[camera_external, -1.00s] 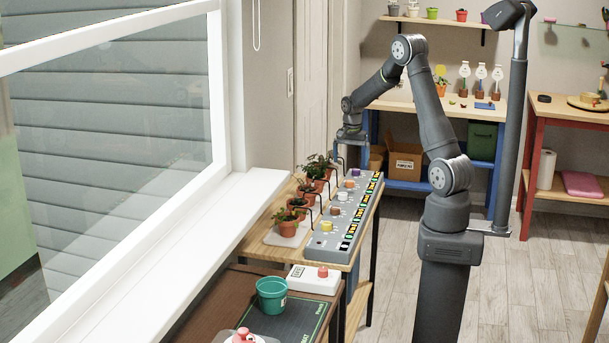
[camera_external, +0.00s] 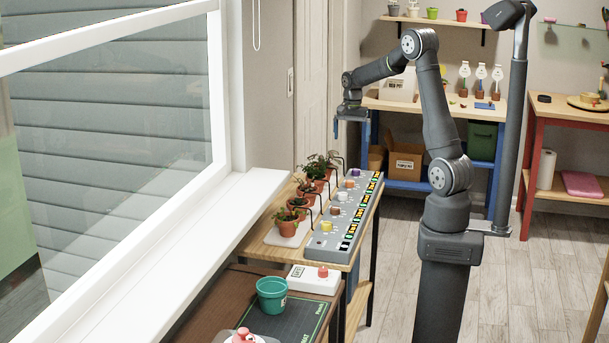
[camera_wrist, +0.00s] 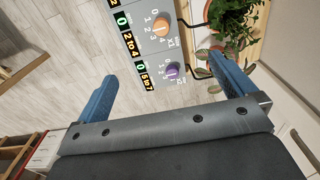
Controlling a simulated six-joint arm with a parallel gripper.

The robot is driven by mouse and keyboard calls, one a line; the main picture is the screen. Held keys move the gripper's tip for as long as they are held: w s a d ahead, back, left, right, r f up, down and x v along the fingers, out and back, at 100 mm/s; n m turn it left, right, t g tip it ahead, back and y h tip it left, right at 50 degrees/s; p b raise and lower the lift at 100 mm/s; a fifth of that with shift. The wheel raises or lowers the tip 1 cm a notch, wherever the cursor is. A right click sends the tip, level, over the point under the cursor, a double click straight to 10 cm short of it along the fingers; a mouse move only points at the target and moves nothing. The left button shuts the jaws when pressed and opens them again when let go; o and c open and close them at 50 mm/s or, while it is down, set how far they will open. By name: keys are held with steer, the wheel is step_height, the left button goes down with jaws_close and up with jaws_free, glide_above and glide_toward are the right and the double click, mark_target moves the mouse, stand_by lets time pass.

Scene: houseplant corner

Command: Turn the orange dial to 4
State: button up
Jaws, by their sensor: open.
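The orange dial (camera_external: 349,183) sits near the far end of the grey control panel (camera_external: 322,246), just before the purple dial (camera_external: 356,172). In the wrist view the orange dial (camera_wrist: 160,25) is at the top, with printed numbers around it; its exact pointing is too small to tell. The purple dial (camera_wrist: 171,71) shows between my fingertips, lower down in the picture. My gripper (camera_external: 350,130) is open and empty, in the air above the panel's far end, apart from both dials.
Several potted plants (camera_external: 300,200) and dark curved spouts line the panel's left side. A green pot (camera_external: 271,294) and a white box with a red button (camera_external: 314,279) stand nearer the camera. The window (camera_external: 120,130) is at left. The air above the panel is clear.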

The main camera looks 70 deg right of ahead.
steer(key=shift+r, duration=0.3)
